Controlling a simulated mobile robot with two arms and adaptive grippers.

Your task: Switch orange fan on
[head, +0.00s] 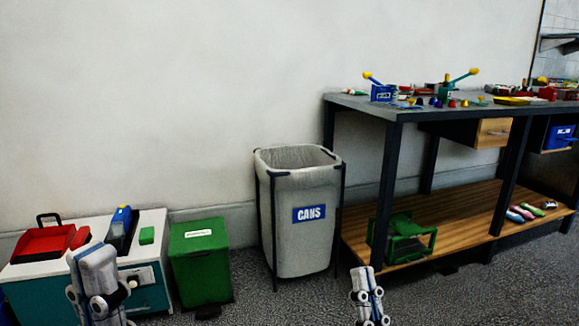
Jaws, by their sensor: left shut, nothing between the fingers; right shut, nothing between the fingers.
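I cannot make out an orange fan or its switch anywhere in the head view. My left gripper (92,262) is at the lower left, shut and empty, in front of the white-topped cabinet. My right gripper (365,280) is at the bottom, right of centre, shut and empty, in front of the workbench's near leg. Neither gripper appears to hold anything.
A grey CANS bin (290,235) stands by the wall between a green box (200,262) and the workbench (365,103). The cabinet (152,225) carries a red tray (42,243). A green frame (402,238) sits on the lower wooden shelf. Small items crowd the benchtop.

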